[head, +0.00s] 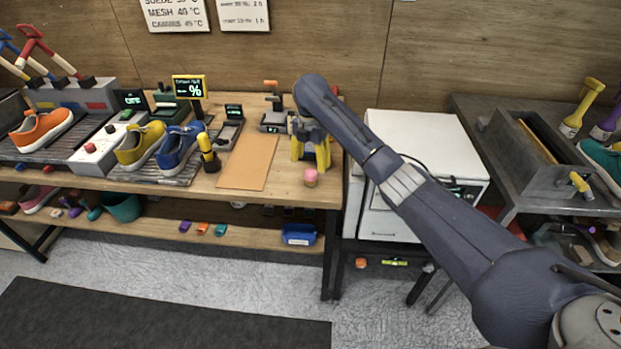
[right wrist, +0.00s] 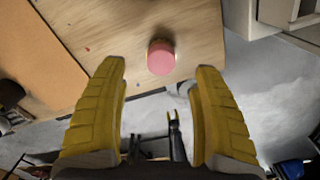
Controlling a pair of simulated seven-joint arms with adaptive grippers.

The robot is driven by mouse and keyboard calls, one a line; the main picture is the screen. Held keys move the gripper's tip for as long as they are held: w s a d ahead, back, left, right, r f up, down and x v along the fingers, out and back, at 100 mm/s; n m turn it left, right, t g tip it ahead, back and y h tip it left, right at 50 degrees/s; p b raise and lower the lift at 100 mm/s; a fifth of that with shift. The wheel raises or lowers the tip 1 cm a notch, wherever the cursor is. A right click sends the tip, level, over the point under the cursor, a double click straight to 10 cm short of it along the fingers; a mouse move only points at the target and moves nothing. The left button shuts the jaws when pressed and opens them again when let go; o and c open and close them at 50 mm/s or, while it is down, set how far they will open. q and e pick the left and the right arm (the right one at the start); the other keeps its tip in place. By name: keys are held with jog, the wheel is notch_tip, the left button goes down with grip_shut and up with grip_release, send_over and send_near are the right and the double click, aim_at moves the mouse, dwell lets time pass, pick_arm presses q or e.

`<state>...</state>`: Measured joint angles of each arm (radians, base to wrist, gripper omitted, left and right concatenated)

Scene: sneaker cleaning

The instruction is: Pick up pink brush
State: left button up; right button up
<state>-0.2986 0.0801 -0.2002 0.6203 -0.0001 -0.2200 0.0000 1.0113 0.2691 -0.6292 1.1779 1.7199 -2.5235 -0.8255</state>
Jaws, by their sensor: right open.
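The pink brush (head: 310,177) stands near the front right corner of the wooden bench; its pink top also shows in the right wrist view (right wrist: 160,58). My right gripper (head: 311,158) is above and just behind the brush in the head view. In the right wrist view, its two yellow fingers (right wrist: 160,80) are wide apart, with the brush beyond the tips and roughly centred between them. The gripper is open and empty. The brush's lower part is mostly hidden from above. My left gripper is not in view.
A tan mat (head: 247,162) lies left of the brush. A yellow-and-black brush (head: 208,152), a blue shoe (head: 180,147) and a yellow shoe (head: 140,145) stand further left. A white cabinet (head: 425,150) is right of the bench. The bench edge is close in front.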

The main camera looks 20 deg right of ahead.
aim_at(310, 172)
jog(key=shift+s+f, duration=0.15)
jog(key=shift+f, duration=3.45)
jog(key=c, duration=1.4)
